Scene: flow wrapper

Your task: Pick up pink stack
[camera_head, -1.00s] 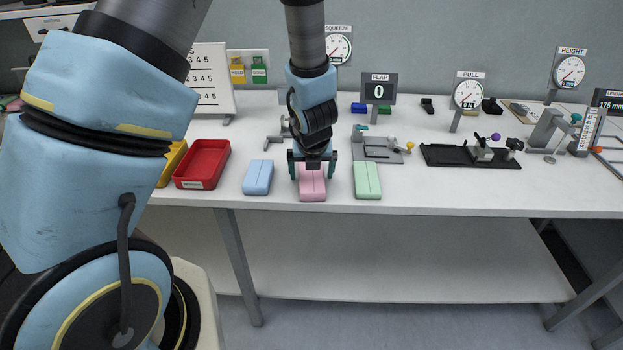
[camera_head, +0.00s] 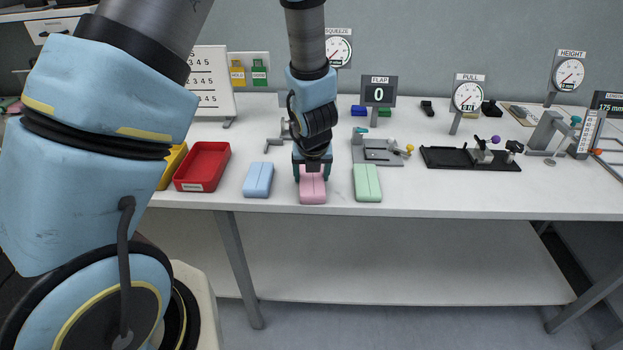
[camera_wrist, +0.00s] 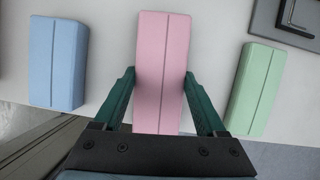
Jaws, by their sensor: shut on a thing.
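The pink stack (camera_head: 313,190) is a soft-edged pink block with a groove along its middle, lying flat near the table's front edge. It also shows in the wrist view (camera_wrist: 162,60). My gripper (camera_head: 312,175) is over its back part from above, with one dark green finger on each long side. In the wrist view my gripper (camera_wrist: 161,88) is shut on the pink stack, both fingers against its sides. The stack appears to rest on the table; I see no clear gap under it.
A blue stack (camera_head: 258,180) lies to the left and a green stack (camera_head: 367,183) to the right, both apart from the fingers. A red tray (camera_head: 203,167) stands further left. A grey fixture (camera_head: 377,152) and a black fixture (camera_head: 470,158) stand behind and to the right.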

